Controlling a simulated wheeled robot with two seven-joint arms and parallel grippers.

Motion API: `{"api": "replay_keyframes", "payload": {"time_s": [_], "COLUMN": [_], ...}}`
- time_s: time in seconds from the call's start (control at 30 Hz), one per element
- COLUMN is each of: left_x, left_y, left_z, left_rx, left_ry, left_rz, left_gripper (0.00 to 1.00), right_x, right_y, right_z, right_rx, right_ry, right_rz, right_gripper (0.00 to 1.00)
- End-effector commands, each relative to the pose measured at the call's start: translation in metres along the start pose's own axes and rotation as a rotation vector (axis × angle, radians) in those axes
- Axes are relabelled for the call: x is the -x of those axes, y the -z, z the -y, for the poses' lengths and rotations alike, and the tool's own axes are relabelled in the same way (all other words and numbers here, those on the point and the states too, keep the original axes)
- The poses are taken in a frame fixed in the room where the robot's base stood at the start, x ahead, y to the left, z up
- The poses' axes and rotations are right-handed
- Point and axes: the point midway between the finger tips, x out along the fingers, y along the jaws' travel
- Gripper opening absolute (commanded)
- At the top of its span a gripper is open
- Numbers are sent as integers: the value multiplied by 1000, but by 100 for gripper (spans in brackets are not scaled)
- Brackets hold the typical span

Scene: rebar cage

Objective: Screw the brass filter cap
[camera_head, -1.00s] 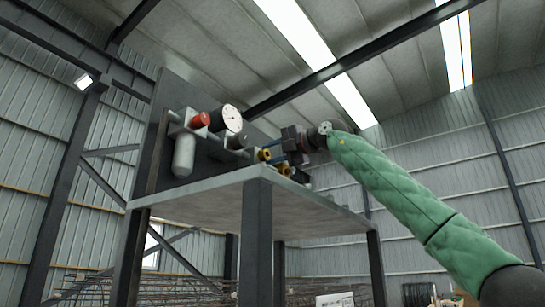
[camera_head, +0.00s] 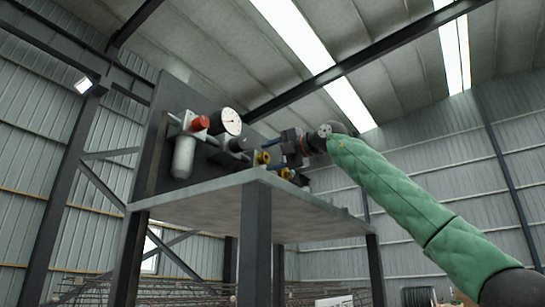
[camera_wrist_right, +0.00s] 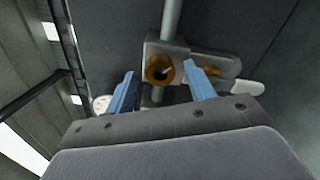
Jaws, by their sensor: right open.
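A brass ring-shaped fitting (camera_wrist_right: 159,69) with a dark round opening sits on a grey metal block in the right wrist view. Brass parts (camera_head: 262,157) also show on the panel assembly above the shelf in the head view. I cannot tell which brass part is the filter cap. My right gripper (camera_wrist_right: 159,72) is open, its blue fingers on either side of the ring with gaps visible. In the head view the right gripper (camera_head: 278,143) is close to the brass parts and partly hides the fittings behind it. My left gripper is not in view.
A dark panel carries a white gauge (camera_head: 231,121), a red knob (camera_head: 200,123) and a grey filter bowl (camera_head: 183,157). The grey shelf (camera_head: 220,190) stands on dark legs beneath them. A second brass part (camera_wrist_right: 214,72) lies right of the ring. Open space lies to the shelf's right.

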Motion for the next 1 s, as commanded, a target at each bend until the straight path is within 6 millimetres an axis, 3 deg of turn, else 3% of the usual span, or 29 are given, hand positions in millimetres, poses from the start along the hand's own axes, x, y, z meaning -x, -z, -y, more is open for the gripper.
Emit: {"api": "replay_keyframes", "payload": {"time_s": [0.53, 1.0], "left_x": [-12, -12], "left_y": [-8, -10], "left_z": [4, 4], "left_rx": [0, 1], "left_ry": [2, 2], "left_rz": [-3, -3], "left_gripper": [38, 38], "right_x": [68, 78], "right_y": [-1, -1], "right_z": [1, 1], "right_rx": [0, -1], "right_ry": [0, 0], "right_rz": [1, 1], "right_gripper": [54, 54]}}
